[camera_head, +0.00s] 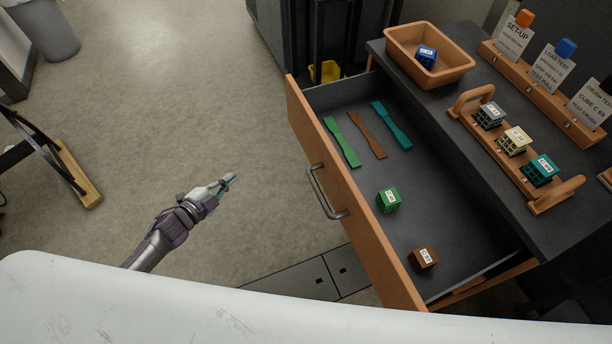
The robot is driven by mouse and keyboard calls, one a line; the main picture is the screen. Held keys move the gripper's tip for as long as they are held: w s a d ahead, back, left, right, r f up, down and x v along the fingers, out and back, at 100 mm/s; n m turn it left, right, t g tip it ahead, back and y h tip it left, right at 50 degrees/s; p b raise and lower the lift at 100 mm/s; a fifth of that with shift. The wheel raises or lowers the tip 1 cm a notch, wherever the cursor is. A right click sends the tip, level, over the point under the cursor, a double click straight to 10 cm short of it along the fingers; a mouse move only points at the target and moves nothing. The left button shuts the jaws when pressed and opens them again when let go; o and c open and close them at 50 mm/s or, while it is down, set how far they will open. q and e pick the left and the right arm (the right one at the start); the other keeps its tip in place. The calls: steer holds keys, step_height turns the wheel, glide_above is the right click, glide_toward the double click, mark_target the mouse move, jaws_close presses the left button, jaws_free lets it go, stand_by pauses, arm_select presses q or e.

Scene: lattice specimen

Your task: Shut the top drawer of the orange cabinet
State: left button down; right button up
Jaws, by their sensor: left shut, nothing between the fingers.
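The orange cabinet's top drawer (345,200) stands pulled out to the left from under the dark cabinet top (509,105). Its orange front has a grey bar handle (323,194) on the outer side. Inside lie a green strip (342,142), a brown strip (368,134), a teal strip (391,125), a green cube (388,200) and a brown cube (424,258). My left gripper (230,180) is shut and empty, left of the handle and apart from it, pointing toward the drawer front. My right gripper is not in view.
On the cabinet top are an orange tray (452,73) holding a blue cube (427,55), a handled wooden rack (533,199) with three cubes, and a wooden card holder (545,95). Open floor (180,110) lies left of the drawer. A grey bin (47,32) stands far left.

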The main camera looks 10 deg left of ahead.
arm_select(q)
steer(key=w+d+r+m+h+b, duration=0.2)
steer(key=d+r+m+h+b, duration=0.1)
steer(key=d+m+h+b, duration=0.25)
steer(key=m+g+h+b, duration=0.4)
steer(key=m+g+b, duration=0.1)
steer(key=m, duration=0.4)
glide_toward(315, 153)
steer(key=shift+n, duration=0.25)
steer(key=p+x, duration=0.1)
steer(key=x, duration=0.6)
steer(key=shift+w+d, duration=0.1)
steer(key=shift+d, duration=0.05)
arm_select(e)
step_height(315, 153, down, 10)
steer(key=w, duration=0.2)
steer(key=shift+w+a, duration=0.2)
arm_select(q)
steer(key=shift+r, duration=0.1)
